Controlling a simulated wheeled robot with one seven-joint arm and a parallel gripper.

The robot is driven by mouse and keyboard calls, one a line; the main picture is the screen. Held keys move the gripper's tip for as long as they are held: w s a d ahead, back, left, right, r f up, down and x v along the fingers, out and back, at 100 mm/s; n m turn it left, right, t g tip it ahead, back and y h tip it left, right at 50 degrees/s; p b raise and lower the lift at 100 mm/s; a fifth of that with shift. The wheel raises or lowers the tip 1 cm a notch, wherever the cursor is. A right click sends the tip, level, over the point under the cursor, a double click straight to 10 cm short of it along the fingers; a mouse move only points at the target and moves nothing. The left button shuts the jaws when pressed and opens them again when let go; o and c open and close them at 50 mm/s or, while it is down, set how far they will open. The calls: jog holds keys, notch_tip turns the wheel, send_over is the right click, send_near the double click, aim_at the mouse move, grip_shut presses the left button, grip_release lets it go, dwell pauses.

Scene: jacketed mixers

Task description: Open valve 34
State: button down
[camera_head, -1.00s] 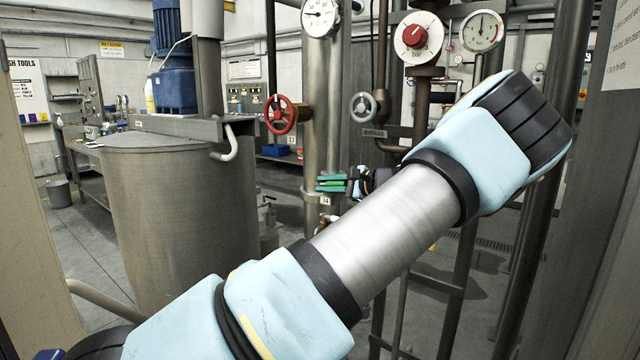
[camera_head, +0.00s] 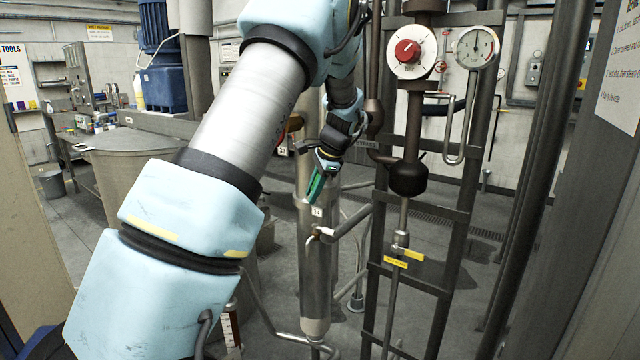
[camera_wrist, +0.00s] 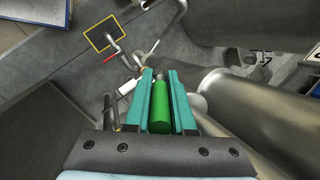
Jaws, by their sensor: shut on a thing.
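In the wrist view my gripper (camera_wrist: 159,100) is shut on a green cylindrical handle (camera_wrist: 160,115), which lies between the two teal fingers. Grey metal shows beyond the handle's far end. The handle's join to the valve is not clear. The head view cannot separate handle from fingers.
A pipe frame (camera_head: 455,220) with a red-knobbed dial (camera_head: 407,51) and a pressure gauge (camera_head: 476,47) stands to the right. A mixer tank (camera_head: 135,165) is at the left, partly behind my arm. In the wrist view a red lever (camera_wrist: 111,58) lies beyond the fingertips.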

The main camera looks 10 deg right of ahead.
jog(key=g+h, duration=0.3)
jog(key=shift+w+a+r, duration=0.1)
jog(key=shift+w+a, duration=0.2)
jog(key=shift+w, duration=0.1)
jog(key=shift+g, duration=0.4)
jog(key=c, duration=0.8)
grip_release()
jog(key=shift+o, duration=0.2)
notch_tip(320, 180, up, 8)
jog(key=shift+f+b, duration=0.25)
jog(key=shift+b, duration=0.95)
jog(key=shift+a, duration=0.1)
